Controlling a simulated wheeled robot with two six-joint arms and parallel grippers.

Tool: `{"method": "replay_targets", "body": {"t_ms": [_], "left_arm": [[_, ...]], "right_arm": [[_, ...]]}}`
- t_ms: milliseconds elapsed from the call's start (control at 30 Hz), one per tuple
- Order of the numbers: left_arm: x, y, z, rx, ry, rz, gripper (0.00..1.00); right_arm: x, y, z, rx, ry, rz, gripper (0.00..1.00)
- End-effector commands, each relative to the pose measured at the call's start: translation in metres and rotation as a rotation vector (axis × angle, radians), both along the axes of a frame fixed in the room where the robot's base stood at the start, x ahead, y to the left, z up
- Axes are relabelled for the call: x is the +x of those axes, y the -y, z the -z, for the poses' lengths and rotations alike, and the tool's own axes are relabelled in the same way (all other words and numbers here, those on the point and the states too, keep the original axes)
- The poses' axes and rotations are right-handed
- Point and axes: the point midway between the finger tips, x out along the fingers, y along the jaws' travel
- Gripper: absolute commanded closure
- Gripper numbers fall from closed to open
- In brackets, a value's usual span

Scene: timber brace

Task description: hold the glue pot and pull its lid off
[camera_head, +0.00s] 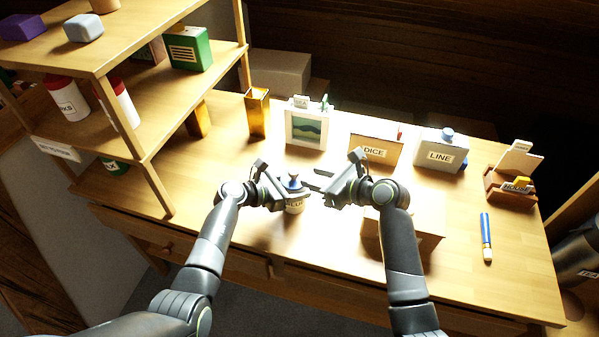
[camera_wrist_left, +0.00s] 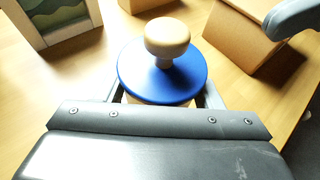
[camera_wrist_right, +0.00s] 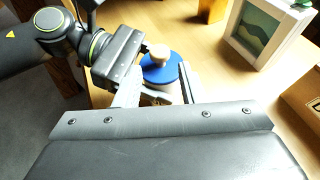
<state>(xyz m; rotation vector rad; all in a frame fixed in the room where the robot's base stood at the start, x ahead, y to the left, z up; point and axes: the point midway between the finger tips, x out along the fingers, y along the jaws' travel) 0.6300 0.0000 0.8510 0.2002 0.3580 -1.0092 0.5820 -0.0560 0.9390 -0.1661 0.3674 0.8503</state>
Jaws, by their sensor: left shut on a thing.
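The glue pot (camera_head: 295,206) stands near the front of the wooden table, with a pale body and part of a label showing. Its blue lid (camera_wrist_left: 132,77) has a round wooden knob (camera_wrist_left: 167,37) and sits on the pot. My left gripper (camera_head: 287,193) is shut on the pot's body from the left, below the lid; the fingers are partly hidden under the lid. My right gripper (camera_head: 314,181) is open and empty, just right of the pot. In the right wrist view the lid (camera_wrist_right: 162,72) shows beyond and between its fingers, apart from them.
A picture frame (camera_head: 305,130), DICE box (camera_head: 376,150) and LINE box (camera_head: 440,155) stand behind. A cardboard box (camera_head: 428,238) is close under my right arm. A shelf (camera_head: 150,140) rises at left. A blue brush-like stick (camera_head: 486,238) lies at right, with clear table around it.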

Motion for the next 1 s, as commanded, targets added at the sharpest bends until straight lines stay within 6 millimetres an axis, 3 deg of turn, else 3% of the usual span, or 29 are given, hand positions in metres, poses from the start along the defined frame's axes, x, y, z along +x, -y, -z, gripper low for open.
{"method": "replay_targets", "body": {"t_ms": [300,500,967,1000], "left_arm": [[0.000,0.000,0.000,0.001,0.001,-0.001,0.80],[0.000,0.000,0.000,0.001,0.001,-0.001,0.80],[0.000,0.000,0.000,0.000,0.001,0.000,0.80],[0.000,0.000,0.000,0.000,0.000,0.000,0.80]], "right_arm": [[0.032,-0.038,0.020,-0.002,-0.001,-0.002,0.64],[0.044,-0.051,0.027,-0.001,0.000,-0.003,0.64],[0.048,-0.057,0.031,-0.003,0.001,-0.001,0.64],[0.048,-0.057,0.031,-0.003,0.001,-0.001,0.69]]}}
